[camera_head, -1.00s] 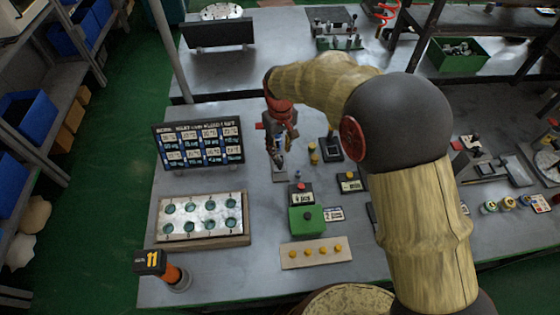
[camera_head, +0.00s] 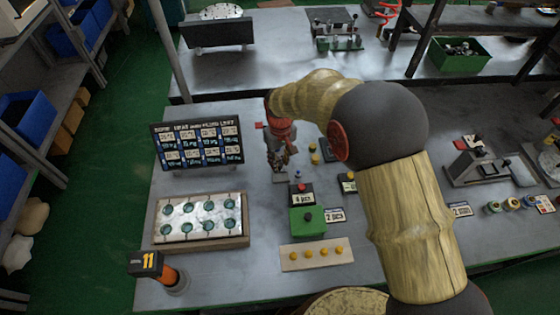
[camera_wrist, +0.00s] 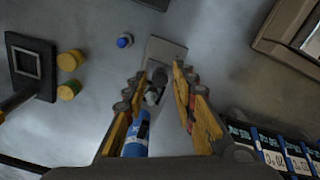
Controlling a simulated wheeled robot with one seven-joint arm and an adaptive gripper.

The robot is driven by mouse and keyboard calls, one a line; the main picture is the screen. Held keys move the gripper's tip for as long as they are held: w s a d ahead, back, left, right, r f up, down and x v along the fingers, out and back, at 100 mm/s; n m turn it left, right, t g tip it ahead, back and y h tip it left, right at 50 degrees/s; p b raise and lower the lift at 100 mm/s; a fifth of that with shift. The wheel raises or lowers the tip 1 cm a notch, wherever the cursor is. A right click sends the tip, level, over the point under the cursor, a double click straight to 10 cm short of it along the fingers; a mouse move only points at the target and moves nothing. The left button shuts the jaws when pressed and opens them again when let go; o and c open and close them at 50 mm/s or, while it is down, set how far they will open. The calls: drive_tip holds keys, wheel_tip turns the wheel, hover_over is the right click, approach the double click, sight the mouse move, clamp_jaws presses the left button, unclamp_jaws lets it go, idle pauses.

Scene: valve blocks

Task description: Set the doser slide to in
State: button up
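My gripper (camera_wrist: 165,80) is open, its yellow-faced fingers pointing down at a small device on the bench. The device has a grey metal base plate (camera_wrist: 166,50), a dark knob-like part (camera_wrist: 159,75) and a blue labelled cylinder (camera_wrist: 137,138). I take it to be the doser; its slide's position cannot be made out. The dark part shows between the fingers; contact cannot be judged. In the head view my gripper (camera_head: 280,163) is over the left-middle of the bench and hides most of the device. A small blue knob (camera_wrist: 125,41) stands beside the plate.
Two yellow pieces (camera_wrist: 69,75) and a black square-topped stand (camera_wrist: 30,65) are near the gripper. A label board (camera_head: 198,145), a tray with round holes (camera_head: 200,218) and a green box with a counter (camera_head: 307,221) surround it.

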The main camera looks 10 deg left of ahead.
clamp_jaws()
idle(0.6)
